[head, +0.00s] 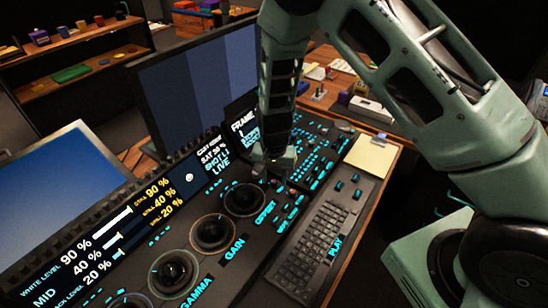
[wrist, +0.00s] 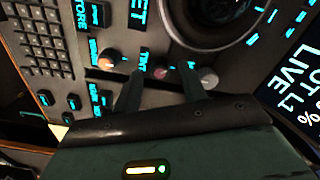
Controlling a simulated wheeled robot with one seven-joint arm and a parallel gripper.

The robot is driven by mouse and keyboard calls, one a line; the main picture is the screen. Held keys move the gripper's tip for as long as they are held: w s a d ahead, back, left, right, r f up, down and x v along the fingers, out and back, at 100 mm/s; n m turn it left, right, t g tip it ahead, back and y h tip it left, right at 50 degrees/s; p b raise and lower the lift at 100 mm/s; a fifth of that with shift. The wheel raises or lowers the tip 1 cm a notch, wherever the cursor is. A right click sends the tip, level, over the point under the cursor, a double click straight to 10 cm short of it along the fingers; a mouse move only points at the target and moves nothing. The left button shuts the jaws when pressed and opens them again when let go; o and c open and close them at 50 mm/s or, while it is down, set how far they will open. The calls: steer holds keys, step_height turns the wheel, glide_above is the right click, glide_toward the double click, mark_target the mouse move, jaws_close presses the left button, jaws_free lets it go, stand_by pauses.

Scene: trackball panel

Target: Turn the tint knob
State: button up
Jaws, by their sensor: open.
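The tint knob (wrist: 160,73) is a small pinkish round knob beside the cyan TINT label (wrist: 146,57) in the wrist view. My gripper (wrist: 160,84) is open, with one dark finger to each side of the tint knob in the picture. I cannot tell whether the fingers reach down around it or touch it. In the head view my gripper (head: 274,172) is low over the panel, beyond the nearest trackball rings, and it hides the knob there.
A pale orange-lit knob (wrist: 106,60) and a whitish knob (wrist: 208,77) flank the tint knob, the whitish one close to a finger. Trackballs (head: 213,233), a keyboard (head: 318,245) and a lit display strip (head: 150,200) surround the area. A monitor (head: 195,80) stands behind.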

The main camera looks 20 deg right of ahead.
mark_target(274, 181)
step_height(274, 181, up, 17)
steer(key=b, duration=0.1)
steer(key=shift+f, duration=0.15)
stand_by(0.4)
steer(key=s+a+r+n, duration=0.2)
steer(key=s+n, duration=0.2)
steer(key=s, duration=0.5)
steer(key=s+a+r+n, duration=0.2)
steer(key=s+n, duration=0.3)
steer(key=s, duration=0.4)
steer(key=s+a+r+n, duration=0.2)
steer(key=s+n, duration=0.3)
steer(key=s, duration=0.4)
steer(key=shift+s+r+y, duration=0.2)
steer(key=shift+r+y, duration=0.1)
steer(key=shift+r, duration=0.45)
steer(key=shift+a, duration=0.1)
steer(key=shift+c, duration=0.3)
stand_by(0.6)
